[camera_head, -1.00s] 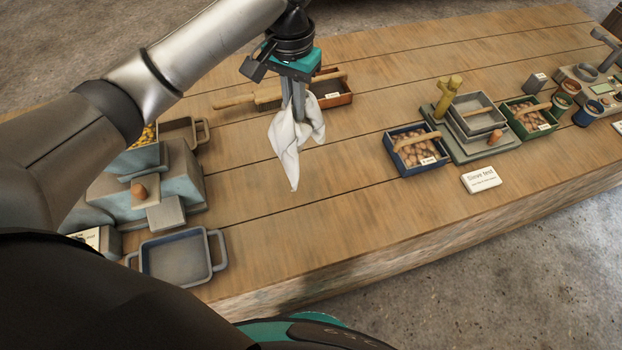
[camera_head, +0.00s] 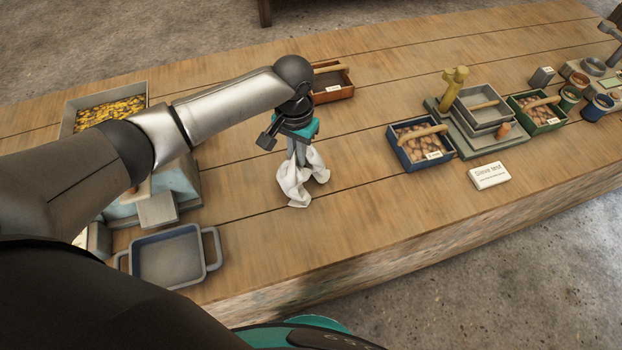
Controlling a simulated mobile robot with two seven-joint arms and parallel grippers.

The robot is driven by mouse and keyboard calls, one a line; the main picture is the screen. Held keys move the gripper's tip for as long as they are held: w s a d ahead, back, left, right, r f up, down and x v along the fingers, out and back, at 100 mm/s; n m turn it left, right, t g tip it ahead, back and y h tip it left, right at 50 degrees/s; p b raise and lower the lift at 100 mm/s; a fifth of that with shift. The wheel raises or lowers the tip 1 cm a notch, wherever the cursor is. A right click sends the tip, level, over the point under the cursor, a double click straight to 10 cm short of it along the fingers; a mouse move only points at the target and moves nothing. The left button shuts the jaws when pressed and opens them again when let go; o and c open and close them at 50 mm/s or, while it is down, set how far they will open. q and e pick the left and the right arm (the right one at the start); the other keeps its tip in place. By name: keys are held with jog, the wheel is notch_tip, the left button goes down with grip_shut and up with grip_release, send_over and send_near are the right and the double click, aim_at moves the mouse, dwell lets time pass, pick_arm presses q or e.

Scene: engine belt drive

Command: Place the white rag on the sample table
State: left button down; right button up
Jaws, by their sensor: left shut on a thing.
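The white rag (camera_head: 296,187) hangs crumpled from my left gripper (camera_head: 298,155), which is shut on it. The rag's lower end is at or very near the wooden top of the sample table (camera_head: 345,220); I cannot tell for certain whether it touches. The gripper points down over the middle-left part of the table, and its fingertips are partly hidden by the cloth. My right gripper is not in view.
A grey-blue handled tray (camera_head: 168,258) lies front left, near a sorting device. A box with a wooden handle (camera_head: 330,85) stands behind my gripper. The blue crate (camera_head: 420,150) and sieve stand (camera_head: 475,130) are right. Bare wood surrounds the rag.

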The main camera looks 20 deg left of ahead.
pick_arm(q)
jog(key=shift+f, duration=0.75)
jog(key=shift+c, duration=1.3)
grip_release()
notch_tip(320, 180, up, 15)
jog(key=p, duration=0.3)
jog(key=shift+r+p, duration=0.15)
jog(key=shift+p, duration=0.2)
